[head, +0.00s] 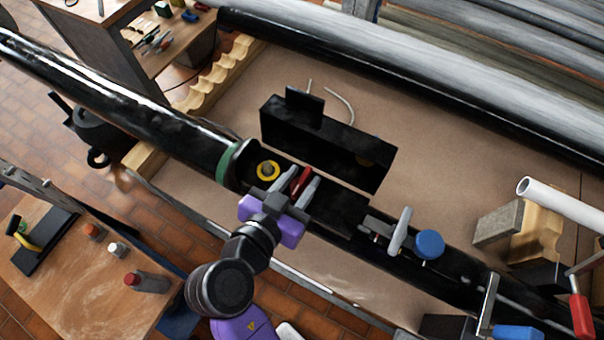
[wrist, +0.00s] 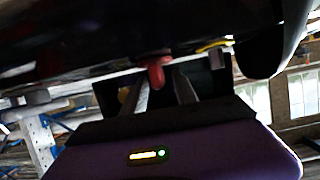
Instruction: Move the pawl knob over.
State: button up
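A red knob (head: 302,181), which I take to be the pawl knob, sits on the black mast fitting just right of the green-banded collar. It also shows in the wrist view as a rounded red peg (wrist: 155,73) hanging from the dark part above. My gripper (head: 299,177) reaches in from below with its two grey fingers spread, one on each side of the knob. In the wrist view, the fingers (wrist: 164,82) are apart with a visible gap by the knob; whether either finger touches it I cannot tell.
A yellow ring (head: 267,170) lies left of my fingers. A black box-like cover (head: 325,145) stands behind. A grey lever (head: 400,232) and blue knob (head: 429,244) are to the right. The green-banded collar (head: 226,164) is close on the left. A side table (head: 75,265) stands at lower left.

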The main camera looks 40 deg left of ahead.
jog(key=shift+w+f, duration=0.1)
jog(key=shift+w, duration=0.15)
grip_shut()
